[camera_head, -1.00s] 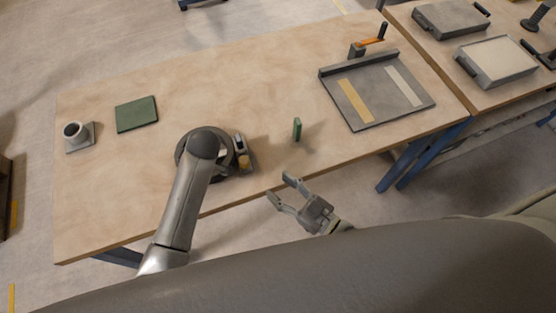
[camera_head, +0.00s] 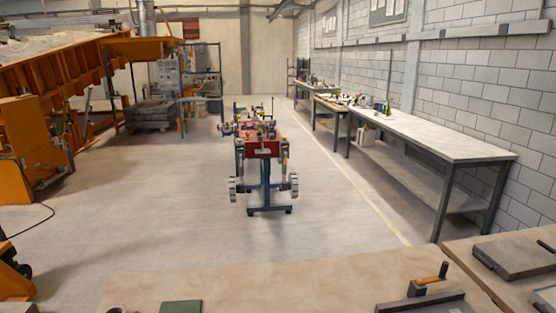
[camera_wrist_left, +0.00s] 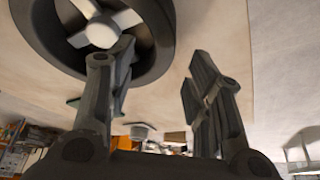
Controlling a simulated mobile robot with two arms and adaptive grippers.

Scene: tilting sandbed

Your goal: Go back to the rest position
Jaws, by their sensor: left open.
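My left gripper (camera_wrist_left: 157,62) shows in the left wrist view. Its two dark grey fingers stand apart with nothing between them. Neither gripper shows in the head view, which looks out across the workshop. My right gripper is not in view.
The near table (camera_head: 270,282) fills the bottom of the head view, with a green pad (camera_head: 180,307) and an orange-handled part (camera_head: 430,279). A red-topped cart (camera_head: 264,150) stands mid-floor. A long workbench (camera_head: 440,138) lines the right wall. Orange machinery (camera_head: 25,140) stands left.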

